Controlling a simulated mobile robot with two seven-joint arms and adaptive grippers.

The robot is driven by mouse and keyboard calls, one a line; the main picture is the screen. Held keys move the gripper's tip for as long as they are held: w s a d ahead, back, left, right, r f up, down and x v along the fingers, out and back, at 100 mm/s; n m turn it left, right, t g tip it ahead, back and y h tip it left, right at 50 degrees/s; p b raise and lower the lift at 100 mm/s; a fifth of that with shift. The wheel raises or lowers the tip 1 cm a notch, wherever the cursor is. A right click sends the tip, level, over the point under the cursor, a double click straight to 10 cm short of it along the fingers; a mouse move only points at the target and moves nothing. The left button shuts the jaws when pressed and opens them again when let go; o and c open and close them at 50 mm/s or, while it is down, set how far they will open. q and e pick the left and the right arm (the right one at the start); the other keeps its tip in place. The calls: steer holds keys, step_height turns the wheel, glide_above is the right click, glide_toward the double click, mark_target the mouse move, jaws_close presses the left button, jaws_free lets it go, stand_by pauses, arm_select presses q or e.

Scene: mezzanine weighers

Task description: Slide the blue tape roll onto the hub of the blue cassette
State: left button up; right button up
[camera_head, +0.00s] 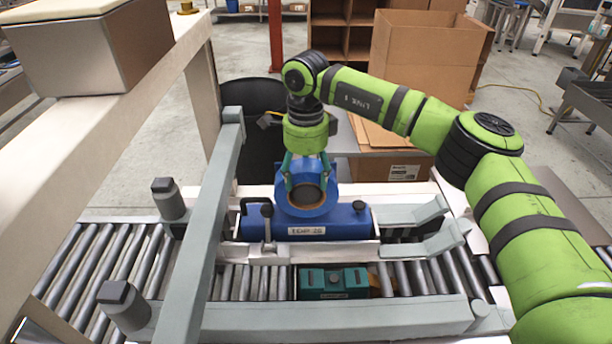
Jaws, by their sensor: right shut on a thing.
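The blue tape roll (283,203) is a thick ring with a brown inner edge and a dark centre. My left gripper is not in view.
A smaller teal block (333,282) lies on the rollers in front. A grey frame bar (207,215) crosses on the left, and grey rails (330,320) run along the front. A cardboard box (418,55) stands behind. A metal box (85,50) sits upper left.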

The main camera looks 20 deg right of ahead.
steer(key=shift+w+d+f, duration=0.15)
steer(key=shift+w, duration=0.1)
steer(key=shift+f, duration=0.15)
stand_by(0.3)
steer(key=shift+s, duration=0.1)
steer(key=o, duration=1.8)
steer(key=shift+w, duration=0.25)
steer(key=shift+f, duration=0.1)
